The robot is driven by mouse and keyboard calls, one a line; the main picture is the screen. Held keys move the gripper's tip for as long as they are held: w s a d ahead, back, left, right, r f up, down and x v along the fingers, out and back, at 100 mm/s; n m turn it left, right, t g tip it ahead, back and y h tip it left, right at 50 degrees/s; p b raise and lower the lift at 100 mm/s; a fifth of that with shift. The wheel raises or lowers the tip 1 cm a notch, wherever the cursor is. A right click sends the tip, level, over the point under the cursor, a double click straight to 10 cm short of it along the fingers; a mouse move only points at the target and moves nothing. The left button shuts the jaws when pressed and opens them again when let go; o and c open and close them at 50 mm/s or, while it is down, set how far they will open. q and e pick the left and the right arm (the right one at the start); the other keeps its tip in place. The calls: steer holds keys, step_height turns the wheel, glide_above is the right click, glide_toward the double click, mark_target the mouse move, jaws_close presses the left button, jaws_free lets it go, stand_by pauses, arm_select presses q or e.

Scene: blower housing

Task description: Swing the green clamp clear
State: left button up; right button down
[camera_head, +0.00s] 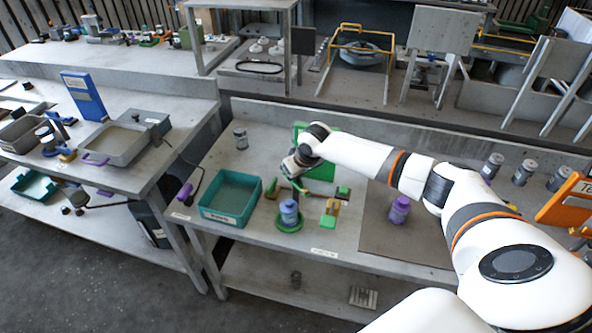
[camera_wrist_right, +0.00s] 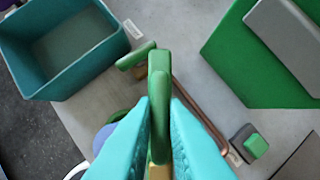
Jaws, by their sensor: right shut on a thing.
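The green clamp (camera_wrist_right: 160,75) shows in the right wrist view as an upright green bar between the two teal fingers of my right gripper (camera_wrist_right: 160,110). The fingers are closed on it from both sides. In the head view my right gripper (camera_head: 292,170) is over the clamp (camera_head: 299,187), behind a blue cylindrical housing (camera_head: 289,212) on a green round base (camera_head: 289,225). In the wrist view the housing is mostly hidden behind the left finger. My left gripper is not in view.
A teal bin (camera_head: 231,199) stands left of the housing. A yellow and green fixture (camera_head: 330,212) is to its right, then a purple part (camera_head: 399,209) on a brown mat (camera_head: 420,235). A green panel (camera_wrist_right: 265,65) and a copper-coloured rod (camera_wrist_right: 200,115) lie near the clamp.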

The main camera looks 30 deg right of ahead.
steer(key=n+y, duration=0.1)
steer(key=n, duration=0.1)
steer(key=shift+d+n, duration=0.1)
steer(key=shift+n, duration=0.3)
steer(key=shift+d+n+g+y+b, duration=0.15)
steer(key=shift+n+y+b, duration=0.3)
steer(key=shift+n, duration=0.65)
steer(key=shift+a+n+g+y+b, duration=0.1)
steer(key=shift+n+g+y+b, duration=0.25)
steer(key=shift+n, duration=0.75)
steer(key=shift+d, duration=0.1)
steer(key=c, duration=1.5)
jaws_free()
steer(key=shift+o, duration=0.2)
steer(key=shift+r, duration=0.1)
steer(key=b+v, duration=0.2)
steer(key=v, duration=1)
steer(key=shift+b, duration=0.35)
